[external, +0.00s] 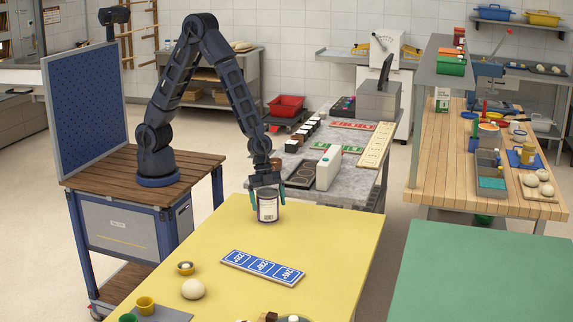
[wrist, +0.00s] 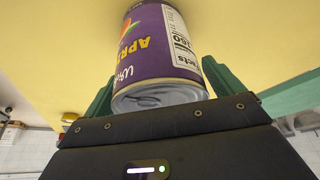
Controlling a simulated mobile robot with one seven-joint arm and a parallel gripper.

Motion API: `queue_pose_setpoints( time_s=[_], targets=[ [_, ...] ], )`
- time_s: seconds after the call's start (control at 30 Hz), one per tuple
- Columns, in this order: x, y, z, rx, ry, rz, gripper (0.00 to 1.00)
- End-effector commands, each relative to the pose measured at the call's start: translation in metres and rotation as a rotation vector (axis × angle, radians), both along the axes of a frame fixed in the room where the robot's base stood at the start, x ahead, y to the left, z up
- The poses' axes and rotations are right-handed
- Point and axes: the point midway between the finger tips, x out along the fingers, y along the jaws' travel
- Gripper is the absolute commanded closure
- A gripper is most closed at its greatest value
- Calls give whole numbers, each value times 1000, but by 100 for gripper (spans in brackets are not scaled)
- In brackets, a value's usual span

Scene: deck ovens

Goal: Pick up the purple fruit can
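The purple fruit can (external: 267,207) is upright at the back edge of the yellow table. It shows a white label panel. In the wrist view the can (wrist: 150,45) is purple with yellow lettering, its grey metal end toward my gripper. My gripper (external: 268,197) points down over the can with a finger on each side. The green-tinted fingers (wrist: 160,85) lie very close to the can's sides in the wrist view. I cannot tell whether they press on it. The can's base appears to be at the table surface.
On the yellow table (external: 335,225) lie a blue-and-white card strip (external: 262,268), a pale dough ball (external: 193,289) and small cups (external: 145,305). A grey bench (external: 300,176) with a white carton (external: 328,168) stands behind. The table's right side is clear.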

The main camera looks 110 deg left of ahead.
Motion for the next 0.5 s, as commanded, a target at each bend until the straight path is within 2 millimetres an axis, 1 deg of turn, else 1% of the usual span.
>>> queue_pose_setpoints(
  time_s=[0.03,0.17,0.2,0.3,0.5],
  targets=[
    [0,0,0,0,0,0,18],
    [0,0,0,0,0,0,43],
    [0,0,0,0,0,0,51],
    [0,0,1,0,-1,0,68],
    [0,0,1,0,-1,0,68]
  ],
)
